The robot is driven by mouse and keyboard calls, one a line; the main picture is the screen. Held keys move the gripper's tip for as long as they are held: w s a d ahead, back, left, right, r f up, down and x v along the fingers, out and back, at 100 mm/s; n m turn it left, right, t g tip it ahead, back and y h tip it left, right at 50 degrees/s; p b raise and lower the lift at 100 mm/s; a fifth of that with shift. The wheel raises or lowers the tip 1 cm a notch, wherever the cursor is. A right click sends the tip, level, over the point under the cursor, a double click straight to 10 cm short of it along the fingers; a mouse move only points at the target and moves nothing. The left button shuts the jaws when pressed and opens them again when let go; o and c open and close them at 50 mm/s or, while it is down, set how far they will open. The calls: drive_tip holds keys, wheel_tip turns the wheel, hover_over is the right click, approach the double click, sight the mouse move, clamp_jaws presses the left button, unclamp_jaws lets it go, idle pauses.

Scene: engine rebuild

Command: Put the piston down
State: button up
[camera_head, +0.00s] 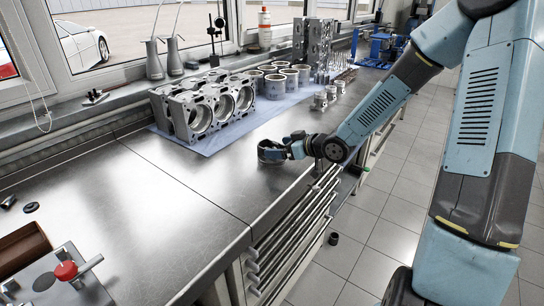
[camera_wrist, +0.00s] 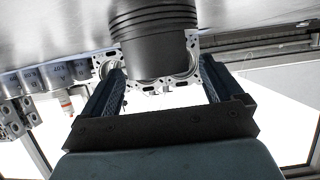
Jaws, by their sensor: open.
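The dark piston (camera_wrist: 155,40) with ring grooves stands between my open gripper's two fingers (camera_wrist: 160,80) in the wrist view. Gaps show between it and the fingers, so they do not clasp it. In the head view my gripper (camera_head: 287,148) is low over the steel workbench (camera_head: 190,215) near its front edge. The piston (camera_head: 268,154) shows there at the fingertips, partly hidden by them. It seems to rest on the bench top.
An engine block (camera_head: 205,108) stands on a blue sheet (camera_head: 262,116) behind my gripper. Several cylinder liners (camera_head: 278,84) and small pistons (camera_head: 324,98) stand farther back. Bare bench lies left of my gripper. The front edge, with drawers (camera_head: 285,240) below, is close on the right.

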sight(272, 147)
drive_tip(key=shift+x, duration=2.15)
drive_tip(key=shift+c, duration=0.2)
drive_tip(key=c, duration=1.5)
